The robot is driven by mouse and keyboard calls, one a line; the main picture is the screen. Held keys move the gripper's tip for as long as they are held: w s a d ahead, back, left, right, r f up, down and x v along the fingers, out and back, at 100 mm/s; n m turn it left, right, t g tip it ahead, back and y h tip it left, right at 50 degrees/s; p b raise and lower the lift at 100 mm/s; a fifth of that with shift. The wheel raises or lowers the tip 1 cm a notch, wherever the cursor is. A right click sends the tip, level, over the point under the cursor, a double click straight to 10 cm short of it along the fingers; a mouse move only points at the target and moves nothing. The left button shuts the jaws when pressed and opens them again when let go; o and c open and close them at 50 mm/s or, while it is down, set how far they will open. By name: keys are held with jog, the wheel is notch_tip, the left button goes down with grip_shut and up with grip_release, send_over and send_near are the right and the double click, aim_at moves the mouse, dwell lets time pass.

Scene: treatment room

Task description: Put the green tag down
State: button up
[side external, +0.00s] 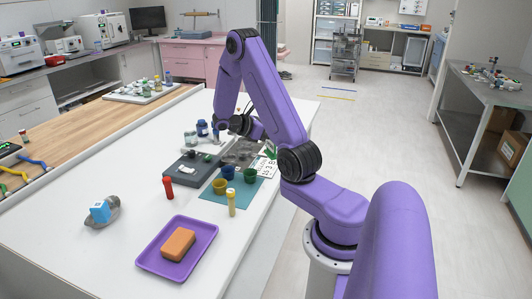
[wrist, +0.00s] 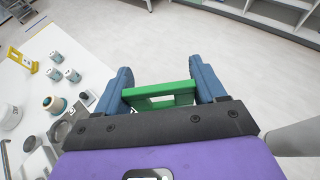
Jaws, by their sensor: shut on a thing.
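The green tag (wrist: 160,91) is a flat green frame-like piece with an opening. In the wrist view it spans the gap between the two blue fingers of my gripper (wrist: 163,84), which are shut on it. Pale floor shows behind the tag, with the white table (wrist: 22,70) off to the left. In the side view a small green piece (side external: 270,151), apparently the tag, shows beside my arm near the table's far right edge. My arm hides most of the gripper there, and I cannot tell the tag's height above the table.
A white card with printed numbers (side external: 267,168) lies near that edge. Cups stand on a teal mat (side external: 211,194), beside a dark grey tray (side external: 176,171). A purple tray (side external: 150,262) holds an orange block. Several small jars (wrist: 55,57) show in the wrist view. The front-left tabletop is mostly clear.

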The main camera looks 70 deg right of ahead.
jog(key=shift+w+d+f, duration=0.95)
jog(key=shift+d+f, duration=0.35)
jog(key=shift+f, duration=0.55)
jog(key=shift+w+d+f, duration=0.95)
jog(key=shift+d+f, duration=0.3)
jog(key=shift+f, duration=0.55)
jog(key=shift+w+d+f, duration=0.95)
jog(key=shift+d+f, duration=0.35)
jog(key=shift+f, duration=0.55)
jog(key=shift+f, duration=0.1)
jog(key=o, duration=1)
